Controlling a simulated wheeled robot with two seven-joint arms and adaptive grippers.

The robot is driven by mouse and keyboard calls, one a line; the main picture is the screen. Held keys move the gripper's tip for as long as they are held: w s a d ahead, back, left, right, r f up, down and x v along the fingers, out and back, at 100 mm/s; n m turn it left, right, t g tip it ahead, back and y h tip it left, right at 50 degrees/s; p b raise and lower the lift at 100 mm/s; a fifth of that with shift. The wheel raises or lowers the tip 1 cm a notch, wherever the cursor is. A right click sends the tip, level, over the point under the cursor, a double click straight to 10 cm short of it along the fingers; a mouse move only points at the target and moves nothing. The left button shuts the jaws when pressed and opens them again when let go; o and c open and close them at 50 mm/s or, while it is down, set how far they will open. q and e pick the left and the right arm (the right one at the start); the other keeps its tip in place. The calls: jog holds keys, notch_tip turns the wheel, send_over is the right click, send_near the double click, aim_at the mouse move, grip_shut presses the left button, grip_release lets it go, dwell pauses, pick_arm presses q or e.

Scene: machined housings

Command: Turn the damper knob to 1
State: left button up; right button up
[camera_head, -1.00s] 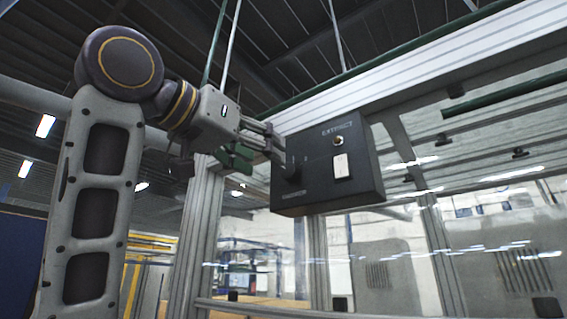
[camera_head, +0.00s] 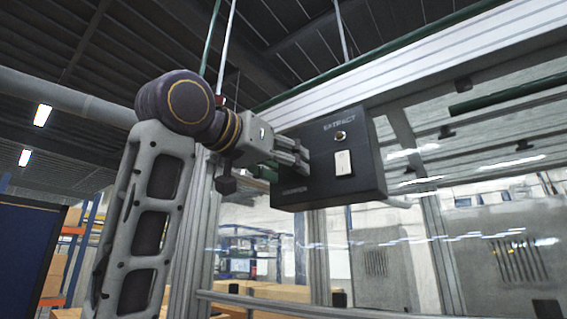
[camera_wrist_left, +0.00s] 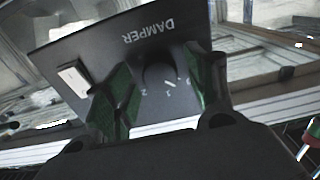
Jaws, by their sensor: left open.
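The damper knob (camera_wrist_left: 156,76) is a dark round knob on a dark control box (camera_head: 364,180). It sits below the upside-down DAMPER label in the left wrist view, with small white marks around its lower side. A short white line shows near the 1 mark; I cannot tell for sure which mark the knob points to. My left gripper (camera_wrist_left: 161,72) is open, its green-padded fingers on either side of the knob; contact is not clear. In the head view my left gripper (camera_head: 292,152) covers the knob at the box's left side. My right gripper is not in view.
A white rocker switch (camera_head: 343,162) and a small round knob (camera_head: 340,135) under an EXTRACT label are on the same box face. A metal frame post (camera_head: 203,225) stands left of the box. Clear panels lie to the right.

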pick_arm(q)
jog(key=c, duration=1.1)
jog(key=shift+o, duration=0.2)
jog(key=shift+m, duration=0.4)
jog(key=m, duration=0.8)
jog(key=o, duration=1.1)
jog(key=shift+c, duration=0.2)
jog(key=v, duration=1.2)
